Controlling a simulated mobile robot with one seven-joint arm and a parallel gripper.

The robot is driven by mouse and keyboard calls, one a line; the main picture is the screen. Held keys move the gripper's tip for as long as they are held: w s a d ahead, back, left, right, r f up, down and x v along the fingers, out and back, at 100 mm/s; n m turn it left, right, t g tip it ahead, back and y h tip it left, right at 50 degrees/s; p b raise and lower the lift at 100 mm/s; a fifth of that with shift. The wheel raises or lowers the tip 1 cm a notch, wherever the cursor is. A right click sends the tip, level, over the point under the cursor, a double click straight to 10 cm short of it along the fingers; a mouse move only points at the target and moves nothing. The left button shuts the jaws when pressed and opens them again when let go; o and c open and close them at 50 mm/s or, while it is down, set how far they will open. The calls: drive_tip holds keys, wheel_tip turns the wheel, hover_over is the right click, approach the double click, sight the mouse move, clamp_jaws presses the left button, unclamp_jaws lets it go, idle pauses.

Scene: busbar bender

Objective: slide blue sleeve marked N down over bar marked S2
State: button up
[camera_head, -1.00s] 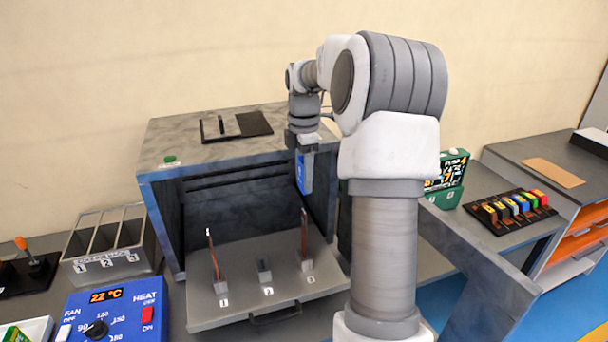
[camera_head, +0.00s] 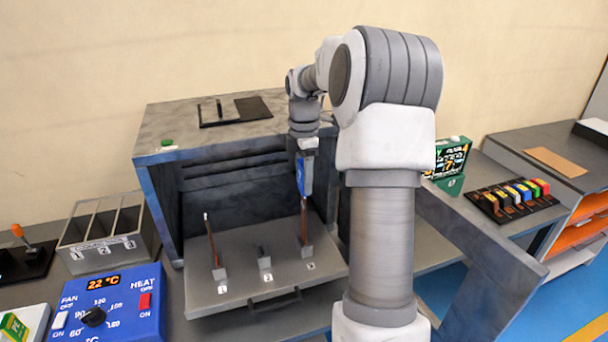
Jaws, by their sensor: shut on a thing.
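My gripper (camera_head: 306,155) points down in front of the oven-like box and is shut on a blue sleeve (camera_head: 304,177). The sleeve hangs upright below it, over the copper bar (camera_head: 304,222) in the right holder of the pulled-out tray (camera_head: 232,285). The bar's upper end meets the sleeve's lower end in this view; I cannot tell whether it is inside. A second bar (camera_head: 210,240) stands in the left holder, leaning slightly. The middle holder (camera_head: 264,262) has no tall bar. The marks N and S2 are not readable.
The dark box (camera_head: 160,195) stands open behind the tray. A blue heat control panel (camera_head: 112,308) and a grey bin with slots (camera_head: 105,240) are at left. A rack of coloured sleeves (camera_head: 512,202) and a green device (camera_head: 449,165) are at right.

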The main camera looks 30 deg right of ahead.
sight(304, 197)
drive_tip(key=shift+f+b, duration=1.5)
drive_tip(key=shift+f, duration=1.55)
drive_tip(key=o, duration=1.4)
drive_tip(key=shift+o, duration=0.6)
drive_tip(key=shift+r, duration=0.1)
